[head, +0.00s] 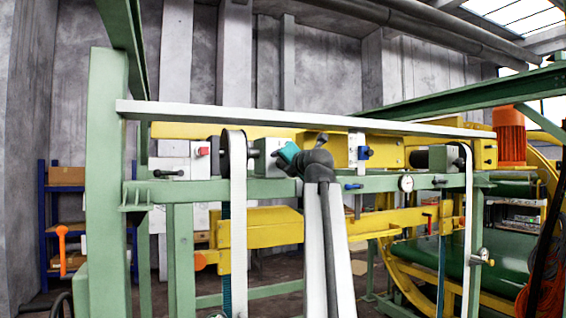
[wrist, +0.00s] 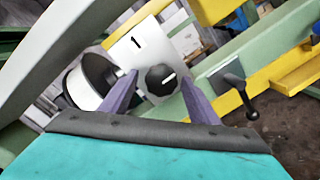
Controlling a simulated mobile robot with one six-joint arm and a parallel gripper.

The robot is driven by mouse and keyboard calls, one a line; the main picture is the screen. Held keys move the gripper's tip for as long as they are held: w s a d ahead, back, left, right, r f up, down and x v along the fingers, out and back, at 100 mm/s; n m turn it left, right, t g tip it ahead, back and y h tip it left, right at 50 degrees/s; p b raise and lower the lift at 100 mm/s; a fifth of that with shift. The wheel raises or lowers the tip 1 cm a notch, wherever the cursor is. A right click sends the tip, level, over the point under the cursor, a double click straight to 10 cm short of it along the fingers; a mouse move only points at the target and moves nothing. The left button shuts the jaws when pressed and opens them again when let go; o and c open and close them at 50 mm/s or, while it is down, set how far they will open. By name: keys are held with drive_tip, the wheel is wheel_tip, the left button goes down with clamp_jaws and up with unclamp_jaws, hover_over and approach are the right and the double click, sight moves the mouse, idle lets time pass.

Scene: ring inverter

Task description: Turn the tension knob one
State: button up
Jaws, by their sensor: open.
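The tension knob (wrist: 160,79) is a round black knob with a white pointer line, mounted on a light grey plate (wrist: 126,52) that carries a black "1" mark up and left of the knob. The pointer line is tilted in the wrist view and does not aim at that mark. My gripper (wrist: 157,86) is open, its two purple fingers on either side of the knob in the picture; I cannot tell whether they touch it. In the head view, my gripper (head: 278,158) is in front of the grey box (head: 263,146), and the knob is hidden.
A dark roller (wrist: 98,76) with a white belt lies left of the knob. A black lever handle (wrist: 246,104) sticks out at the right on the green beam. In the head view, a long white bar (head: 220,113) crosses above my gripper, and a white belt (head: 238,220) hangs left of it.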

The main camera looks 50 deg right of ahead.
drive_tip(key=c, duration=1.1)
drive_tip(key=shift+a, duration=0.15)
drive_tip(key=shift+o, duration=0.2)
drive_tip(key=shift+m+b, duration=0.4)
drive_tip(key=shift+b, duration=0.25)
